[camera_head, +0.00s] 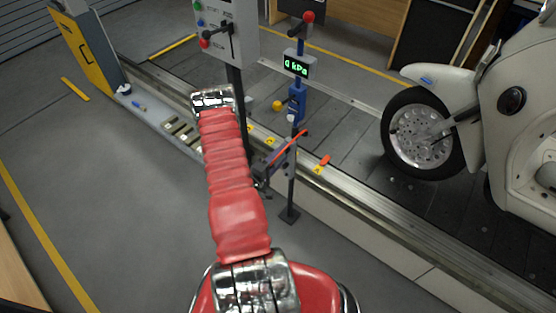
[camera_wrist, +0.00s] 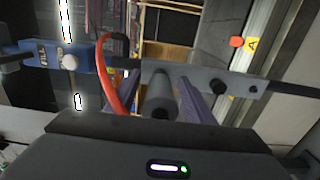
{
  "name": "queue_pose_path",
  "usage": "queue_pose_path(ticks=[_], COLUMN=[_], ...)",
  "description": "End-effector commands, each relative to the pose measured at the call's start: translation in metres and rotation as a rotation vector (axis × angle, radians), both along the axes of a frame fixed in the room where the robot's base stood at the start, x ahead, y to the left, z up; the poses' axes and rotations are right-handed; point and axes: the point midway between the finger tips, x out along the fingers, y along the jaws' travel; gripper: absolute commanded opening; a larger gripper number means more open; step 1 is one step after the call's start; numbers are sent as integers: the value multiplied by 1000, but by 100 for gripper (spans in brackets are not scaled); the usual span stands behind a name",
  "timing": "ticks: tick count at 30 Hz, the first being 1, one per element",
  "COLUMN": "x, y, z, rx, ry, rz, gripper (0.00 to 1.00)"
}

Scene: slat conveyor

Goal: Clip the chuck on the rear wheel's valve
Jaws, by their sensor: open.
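My gripper (camera_head: 262,186) is beside the gauge stand in the head view, partly hidden by my arm. In the wrist view my gripper (camera_wrist: 154,100) is open, with one finger on each side of a dark grey cylinder (camera_wrist: 161,98), which looks like the chuck. The cylinder sits at a light grey bracket (camera_wrist: 215,82); I cannot tell whether the fingers touch it. An orange hose (camera_wrist: 108,75) loops beside the left finger.
A blue gauge unit (camera_head: 297,100) with a display (camera_head: 297,66) reading 0 kPa stands on the post. A grey control box (camera_head: 226,30) is behind my arm. The slat conveyor (camera_head: 345,140) lies beyond a metal rail. The floor at left (camera_head: 120,190) is clear.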

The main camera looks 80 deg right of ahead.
Motion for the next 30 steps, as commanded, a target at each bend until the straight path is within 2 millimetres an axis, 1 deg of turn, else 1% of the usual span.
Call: queue_pose_path(ticks=[15, 30], x=[0, 0], y=[0, 0], z=[0, 0], rx=[0, 0], ry=[0, 0], rz=[0, 0], gripper=[48, 13])
